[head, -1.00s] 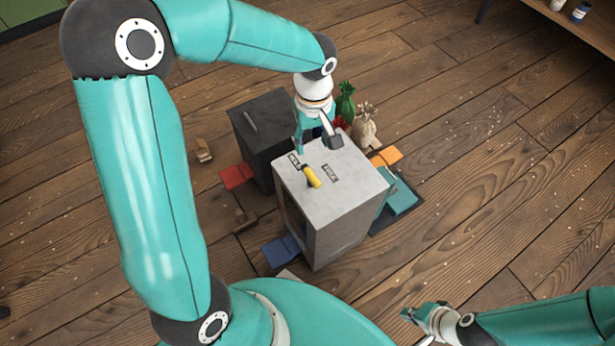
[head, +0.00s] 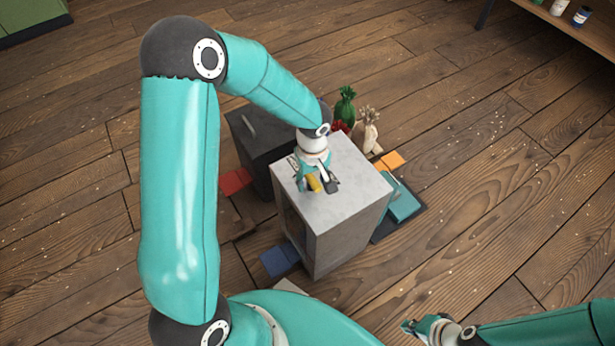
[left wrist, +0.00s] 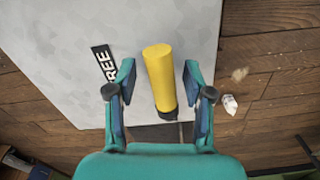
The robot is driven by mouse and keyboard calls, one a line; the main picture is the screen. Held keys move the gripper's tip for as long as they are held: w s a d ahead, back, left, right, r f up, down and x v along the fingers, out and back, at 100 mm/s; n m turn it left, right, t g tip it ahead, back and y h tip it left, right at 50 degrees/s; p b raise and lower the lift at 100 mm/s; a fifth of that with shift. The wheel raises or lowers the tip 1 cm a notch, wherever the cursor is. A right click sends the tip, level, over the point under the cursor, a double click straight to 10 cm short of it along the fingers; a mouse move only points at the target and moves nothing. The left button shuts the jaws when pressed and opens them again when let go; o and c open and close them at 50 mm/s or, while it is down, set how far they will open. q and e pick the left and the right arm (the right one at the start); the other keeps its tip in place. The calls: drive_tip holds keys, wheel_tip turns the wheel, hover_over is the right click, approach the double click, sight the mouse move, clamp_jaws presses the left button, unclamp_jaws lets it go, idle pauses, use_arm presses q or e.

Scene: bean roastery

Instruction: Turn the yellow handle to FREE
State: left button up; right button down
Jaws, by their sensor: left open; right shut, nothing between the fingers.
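The yellow handle (head: 314,183) is on top of the light grey box (head: 345,205). In the left wrist view the handle (left wrist: 158,72) stands between the two fingers of my left gripper (left wrist: 155,82), with a gap on each side. My left gripper (head: 318,185) is open around the handle in the head view too and partly covers it. The black label reading FREE (left wrist: 104,64) lies left of the handle in the left wrist view. My right gripper (head: 407,326) is shut and empty, low over the floor at the bottom right.
A dark box (head: 258,142) stands behind the grey box on the left. The floor at right is open.

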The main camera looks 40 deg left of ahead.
use_arm(q)
clamp_jaws()
drive_tip(key=shift+a, duration=0.5)
drive_tip(key=shift+d, duration=0.4)
drive_tip(key=shift+d+m, duration=0.15)
drive_tip(key=shift+m, duration=0.25)
drive_tip(key=m, duration=0.3)
drive_tip(key=shift+d+b, duration=0.1)
drive_tip(key=shift+b, duration=0.25)
drive_tip(key=m, duration=0.4)
drive_tip(key=m+p, duration=0.1)
drive_tip(key=m, duration=0.4)
drive_tip(key=shift+m, duration=0.3)
drive_tip(key=m+p, duration=0.1)
drive_tip(key=m, duration=0.3)
drive_tip(key=shift+m, duration=0.3)
